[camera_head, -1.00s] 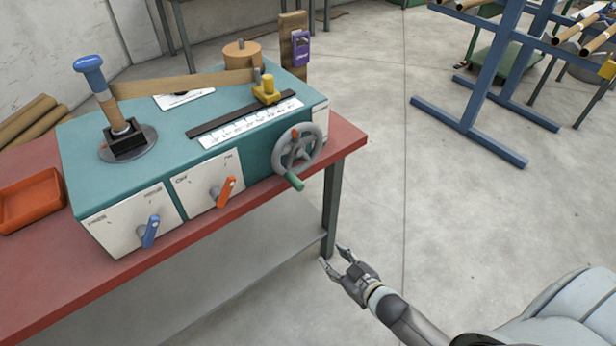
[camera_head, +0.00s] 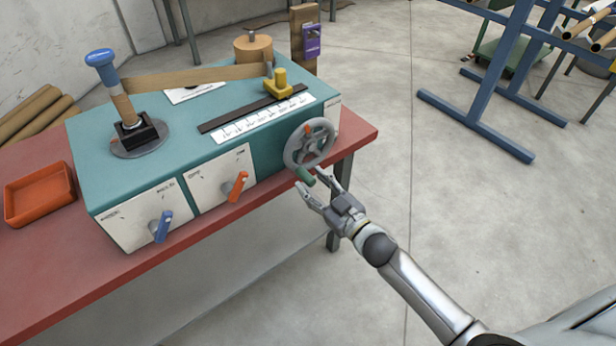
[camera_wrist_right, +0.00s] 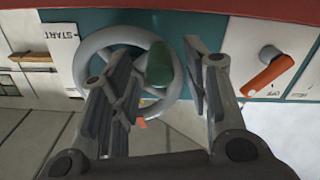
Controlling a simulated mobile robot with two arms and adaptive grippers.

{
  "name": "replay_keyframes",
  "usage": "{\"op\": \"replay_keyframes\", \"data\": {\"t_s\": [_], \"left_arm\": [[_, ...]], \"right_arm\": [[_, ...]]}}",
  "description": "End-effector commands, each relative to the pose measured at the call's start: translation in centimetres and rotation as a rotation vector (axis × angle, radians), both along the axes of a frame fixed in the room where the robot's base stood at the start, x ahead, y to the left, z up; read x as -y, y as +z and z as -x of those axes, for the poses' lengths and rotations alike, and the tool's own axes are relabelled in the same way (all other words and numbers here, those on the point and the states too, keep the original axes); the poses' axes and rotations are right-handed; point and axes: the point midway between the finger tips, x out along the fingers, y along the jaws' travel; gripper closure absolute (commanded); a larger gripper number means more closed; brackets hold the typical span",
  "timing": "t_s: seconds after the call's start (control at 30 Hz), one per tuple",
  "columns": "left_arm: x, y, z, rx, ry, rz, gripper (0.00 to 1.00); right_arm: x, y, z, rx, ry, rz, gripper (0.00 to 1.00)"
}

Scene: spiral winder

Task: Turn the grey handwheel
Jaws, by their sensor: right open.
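The grey handwheel (camera_head: 310,143) is mounted on the front right of the teal winder (camera_head: 110,190). Its green handle (camera_head: 305,176) sticks out at the lower left of the rim. My right gripper (camera_head: 312,184) is open at the handle, its fingertips on either side of it in the head view. In the right wrist view the handwheel (camera_wrist_right: 108,48) fills the upper middle, and the green handle (camera_wrist_right: 160,64) lies between the two open fingers (camera_wrist_right: 165,85). I cannot tell whether either finger touches the handle. My left gripper is out of view.
The winder stands on a red table (camera_head: 355,127). An orange lever (camera_head: 237,186) and a blue lever (camera_head: 162,226) sit on its front, left of the handwheel. An orange tray (camera_head: 40,195) is at the left. Floor to the right is clear up to a blue rack (camera_head: 500,75).

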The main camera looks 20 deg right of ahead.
Motion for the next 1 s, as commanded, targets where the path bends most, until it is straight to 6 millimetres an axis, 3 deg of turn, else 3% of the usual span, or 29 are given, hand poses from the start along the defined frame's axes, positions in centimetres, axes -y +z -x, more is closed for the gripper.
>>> {"op": "replay_keyframes", "data": {"t_s": [0.2,0.57,0.9,1.0], "left_arm": [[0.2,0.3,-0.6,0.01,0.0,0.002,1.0],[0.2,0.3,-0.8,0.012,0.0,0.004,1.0],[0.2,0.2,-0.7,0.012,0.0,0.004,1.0],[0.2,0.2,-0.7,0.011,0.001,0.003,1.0]], "right_arm": [[-0.8,0.0,-2.2,0.0,0.0,-0.001,0.56],[-1.0,0.0,-2.6,0.0,0.0,-0.001,0.56],[-1.0,0.0,-2.6,0.0,0.0,0.0,0.98],[-1.0,0.0,-2.6,0.0,0.0,0.0,1.0]]}}
